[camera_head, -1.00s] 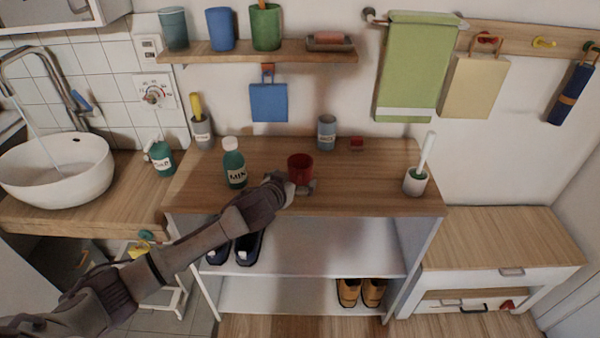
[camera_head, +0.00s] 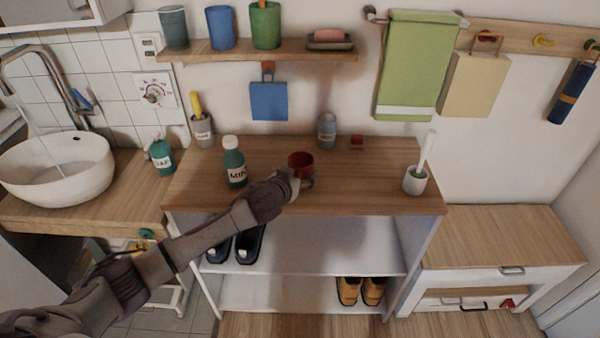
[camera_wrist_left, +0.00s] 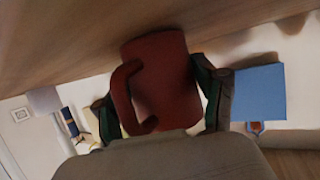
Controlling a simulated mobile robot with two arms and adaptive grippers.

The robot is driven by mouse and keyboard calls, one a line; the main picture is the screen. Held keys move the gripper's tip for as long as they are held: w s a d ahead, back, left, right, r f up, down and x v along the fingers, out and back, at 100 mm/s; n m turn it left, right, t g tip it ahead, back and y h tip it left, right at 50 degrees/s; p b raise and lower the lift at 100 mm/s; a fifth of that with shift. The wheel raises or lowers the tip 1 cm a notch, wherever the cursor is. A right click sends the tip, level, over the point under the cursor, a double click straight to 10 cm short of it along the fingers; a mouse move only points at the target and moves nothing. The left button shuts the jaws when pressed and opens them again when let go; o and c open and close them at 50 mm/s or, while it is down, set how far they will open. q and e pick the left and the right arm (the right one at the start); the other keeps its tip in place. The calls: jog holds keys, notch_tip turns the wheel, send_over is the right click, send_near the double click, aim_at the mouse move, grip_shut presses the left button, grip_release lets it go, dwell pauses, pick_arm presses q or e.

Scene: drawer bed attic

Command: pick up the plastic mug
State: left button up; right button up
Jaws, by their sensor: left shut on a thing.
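The red plastic mug (camera_head: 301,161) is over the front middle of the wooden shelf top, between the green bottle and the brush holder. My left gripper (camera_head: 299,180) reaches it from the front and hides its lower part. In the left wrist view the mug (camera_wrist_left: 173,72) fills the middle, its curved handle on the left side. The dark fingers of my left gripper (camera_wrist_left: 165,100) lie on both sides of it, shut on it. I cannot tell whether its base is clear of the wood. My right gripper is not in view.
A green bottle (camera_head: 234,165) stands left of the mug. A grey cup (camera_head: 327,132) and a small red item (camera_head: 357,142) are behind it, and a white brush holder (camera_head: 415,181) is to the right. A wall shelf (camera_head: 200,52) with cups hangs above.

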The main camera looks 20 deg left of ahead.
aim_at(301, 163)
pick_arm(q)
jog(key=shift+r, duration=0.1)
jog(key=shift+r, duration=0.3)
jog(key=r, duration=0.3)
jog(key=shift+s+d+r, duration=0.2)
jog(key=shift+d+r, duration=0.05)
jog(key=shift+r, duration=0.1)
jog(key=s+d+r, duration=0.6)
jog(key=s+d, duration=0.1)
jog(key=s, duration=0.1)
jog(key=shift+d+r+b, duration=0.25)
jog(key=shift+d+b, duration=0.05)
jog(key=shift+s, duration=0.1)
